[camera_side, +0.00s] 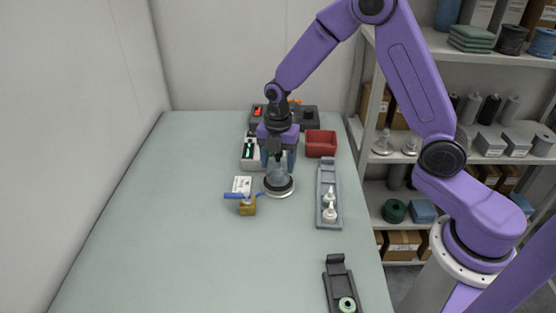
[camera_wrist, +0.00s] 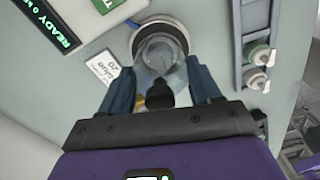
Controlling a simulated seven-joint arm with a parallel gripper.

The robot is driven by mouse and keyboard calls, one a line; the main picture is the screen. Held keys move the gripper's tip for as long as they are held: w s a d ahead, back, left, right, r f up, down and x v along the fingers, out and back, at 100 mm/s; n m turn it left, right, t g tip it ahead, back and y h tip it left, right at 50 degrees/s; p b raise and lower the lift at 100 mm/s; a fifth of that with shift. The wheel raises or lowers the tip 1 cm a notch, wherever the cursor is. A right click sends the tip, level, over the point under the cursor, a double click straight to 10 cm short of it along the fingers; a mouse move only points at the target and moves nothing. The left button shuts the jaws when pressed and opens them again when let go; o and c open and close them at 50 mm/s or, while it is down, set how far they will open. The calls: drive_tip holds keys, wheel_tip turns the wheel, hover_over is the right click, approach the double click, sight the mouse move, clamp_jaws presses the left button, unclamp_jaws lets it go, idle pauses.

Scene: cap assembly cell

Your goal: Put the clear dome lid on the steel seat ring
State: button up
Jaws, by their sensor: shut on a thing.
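The clear dome lid (camera_side: 278,174) is between the fingers of my gripper (camera_side: 278,163), which is shut on it. It also shows in the wrist view (camera_wrist: 163,50), see-through between the blue fingers (camera_wrist: 163,68). A black knob-like part (camera_wrist: 160,96) shows between the fingers there. The steel seat ring (camera_side: 279,192), a bright rim around a dark band, is on the table right below the lid. In the wrist view the ring (camera_wrist: 151,21) shows behind the lid, partly hidden by it. I cannot tell whether lid and ring touch.
A brass block (camera_side: 247,208) with a blue handle is close at the ring's left, near a white card (camera_side: 241,184). A grey tray (camera_side: 327,170) with white bottles stands right; a red bin (camera_side: 320,143) and display unit (camera_side: 249,163) stand behind. The left table is clear.

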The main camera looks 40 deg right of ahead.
drive_tip(key=shift+f, duration=0.25)
idle(0.3)
drive_tip(key=o, duration=1.1)
drive_tip(key=shift+r, duration=3.55)
